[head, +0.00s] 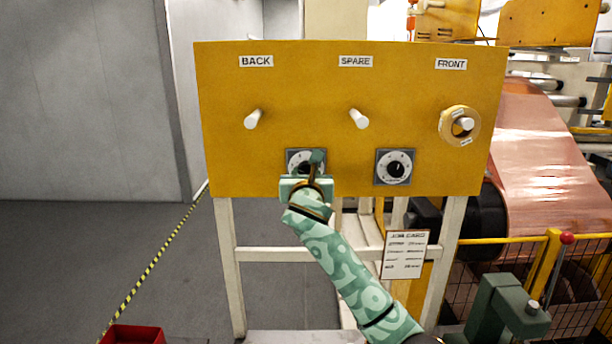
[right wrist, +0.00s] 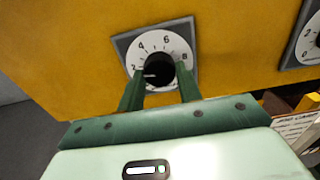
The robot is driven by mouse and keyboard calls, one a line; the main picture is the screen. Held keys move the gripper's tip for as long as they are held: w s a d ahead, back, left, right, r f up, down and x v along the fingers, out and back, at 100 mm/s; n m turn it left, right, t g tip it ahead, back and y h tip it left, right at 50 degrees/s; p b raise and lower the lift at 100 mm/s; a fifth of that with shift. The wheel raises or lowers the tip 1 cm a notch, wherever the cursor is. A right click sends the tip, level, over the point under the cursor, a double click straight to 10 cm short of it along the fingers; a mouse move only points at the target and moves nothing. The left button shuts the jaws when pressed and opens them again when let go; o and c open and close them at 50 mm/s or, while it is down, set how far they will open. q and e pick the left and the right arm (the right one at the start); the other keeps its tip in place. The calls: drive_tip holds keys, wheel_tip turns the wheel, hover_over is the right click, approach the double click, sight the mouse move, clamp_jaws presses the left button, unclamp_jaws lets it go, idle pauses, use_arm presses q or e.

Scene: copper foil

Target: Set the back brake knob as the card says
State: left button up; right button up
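Two dials are set low in the yellow panel (head: 350,90). The left dial (head: 291,156) has a black knob (right wrist: 158,72) with a white pointer. In the right wrist view the pointer aims left, close to the 2. My right gripper (right wrist: 160,75) has one finger on each side of this knob, and both appear to touch it. In the head view my right gripper (head: 312,168) covers much of that dial. The right dial (head: 396,167) is free. The job card (head: 404,255) hangs below the panel, its text too small to read. My left gripper is not in view.
White pegs stick out under the labels BACK (head: 256,61), SPARE (head: 355,61) and FRONT (head: 451,64); the front peg carries a tape roll (head: 447,127). Copper foil (head: 545,150) and a yellow rail (head: 500,241) are at right. A red bin (head: 133,334) is at bottom left.

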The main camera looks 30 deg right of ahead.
drive_tip(key=shift+m+p, duration=1.55)
drive_tip(key=shift+m, duration=0.35)
drive_tip(key=m+p, duration=0.1)
drive_tip(key=m, duration=0.1)
drive_tip(key=shift+m, duration=0.4)
drive_tip(key=m+p, duration=0.1)
drive_tip(key=m, duration=0.1)
drive_tip(key=shift+m, duration=0.4)
drive_tip(key=m, duration=0.5)
drive_tip(key=shift+w+a+p, duration=0.1)
drive_tip(key=shift+p, duration=0.2)
drive_tip(key=m, duration=0.6)
drive_tip(key=shift+m, duration=0.4)
